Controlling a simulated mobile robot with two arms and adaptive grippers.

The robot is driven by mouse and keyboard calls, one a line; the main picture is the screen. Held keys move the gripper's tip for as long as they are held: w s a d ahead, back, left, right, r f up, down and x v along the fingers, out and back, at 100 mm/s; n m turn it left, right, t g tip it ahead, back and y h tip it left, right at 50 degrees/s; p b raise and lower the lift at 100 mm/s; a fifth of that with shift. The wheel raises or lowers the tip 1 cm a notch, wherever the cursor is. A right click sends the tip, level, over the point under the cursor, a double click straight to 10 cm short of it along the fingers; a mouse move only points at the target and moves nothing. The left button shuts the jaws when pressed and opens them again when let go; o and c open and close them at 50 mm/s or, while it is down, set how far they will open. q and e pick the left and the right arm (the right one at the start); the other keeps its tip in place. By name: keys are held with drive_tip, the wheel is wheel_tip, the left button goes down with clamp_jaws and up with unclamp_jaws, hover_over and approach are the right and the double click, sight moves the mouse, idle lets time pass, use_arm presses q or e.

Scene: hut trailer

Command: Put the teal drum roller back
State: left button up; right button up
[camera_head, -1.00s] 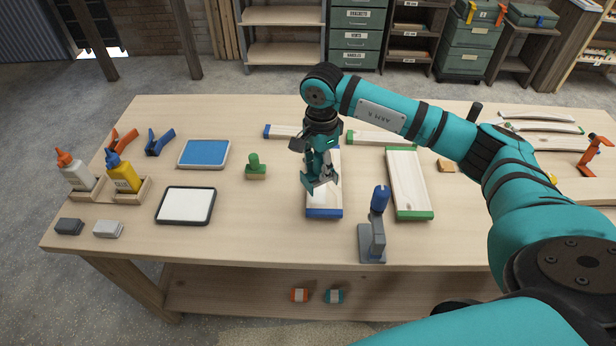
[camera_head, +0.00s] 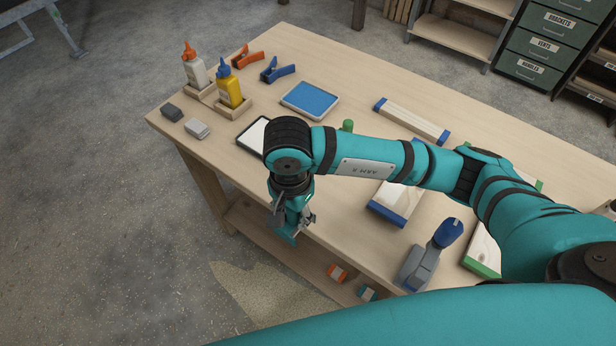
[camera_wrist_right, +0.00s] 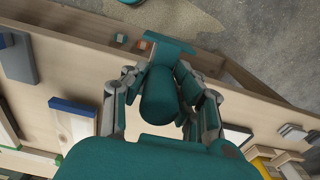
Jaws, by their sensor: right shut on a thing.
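My right gripper (camera_head: 291,218) points down at the bench's front edge, left of the middle, and looks just outside that edge. In the right wrist view its fingers are closed around a teal piece with a broad, flat teal end (camera_wrist_right: 165,47), which I take to be the teal drum roller. Its colour matches my arm, so its exact outline is hard to tell. On the shelf below the bench top lie a small teal-and-white block (camera_head: 367,292) and an orange-and-white block (camera_head: 337,272). My left gripper is out of view.
The bench top (camera_head: 330,48) carries glue bottles (camera_head: 229,88), clamps (camera_head: 278,70), a blue pad (camera_head: 309,100), boards (camera_head: 412,120) and a blue-handled grey tool (camera_head: 430,255) near the front edge. The floor left of the bench is clear.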

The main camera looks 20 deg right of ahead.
drive_tip(key=w+d+f, duration=0.1)
drive_tip(key=w+d, duration=0.1)
drive_tip(key=w, duration=0.2)
drive_tip(key=w+d+f+b, duration=0.1)
drive_tip(key=w+d+f, duration=0.1)
drive_tip(key=w+d, duration=0.1)
drive_tip(key=w+d+f+b, duration=0.1)
drive_tip(key=w+d, duration=0.1)
drive_tip(key=w, duration=0.4)
drive_tip(key=shift+w+d+f, duration=0.1)
drive_tip(key=shift+d+f, duration=0.2)
drive_tip(key=shift+d, duration=0.05)
drive_tip(key=shift+f, duration=0.25)
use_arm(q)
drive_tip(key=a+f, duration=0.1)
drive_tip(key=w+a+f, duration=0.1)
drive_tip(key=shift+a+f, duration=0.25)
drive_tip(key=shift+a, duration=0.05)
use_arm(e)
drive_tip(key=shift+w, duration=0.1)
drive_tip(key=shift+f+b, duration=0.1)
drive_tip(key=shift+b, duration=0.3)
drive_tip(key=o, duration=1)
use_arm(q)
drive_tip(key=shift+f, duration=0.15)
